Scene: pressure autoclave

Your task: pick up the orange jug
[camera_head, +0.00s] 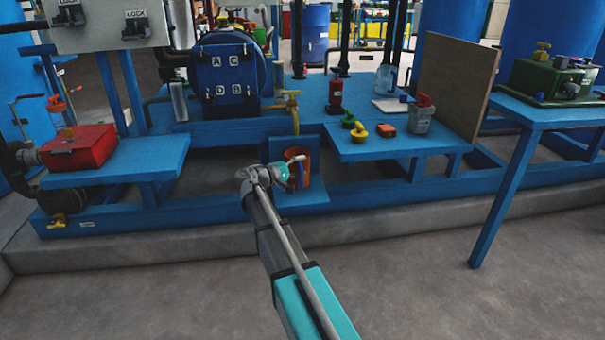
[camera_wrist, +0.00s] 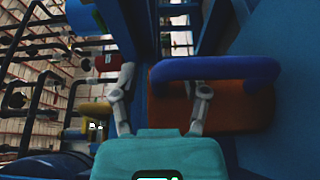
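The orange jug (camera_head: 301,158) stands on a low blue shelf below the yellow tap in the head view, partly hidden by my gripper (camera_head: 291,172). In the wrist view the jug (camera_wrist: 243,105) is on the right, with its blue handle (camera_wrist: 215,69) across the upper edge. My gripper (camera_wrist: 160,78) is open, with its two fingers apart. The left finger lies left of the jug, and the right finger overlaps the jug's left part. I cannot tell whether the right finger touches the jug.
A yellow tap (camera_head: 292,97) and pipe hang above the jug. A red box (camera_head: 78,147) sits at left. The grey floor (camera_head: 400,280) in front is clear.

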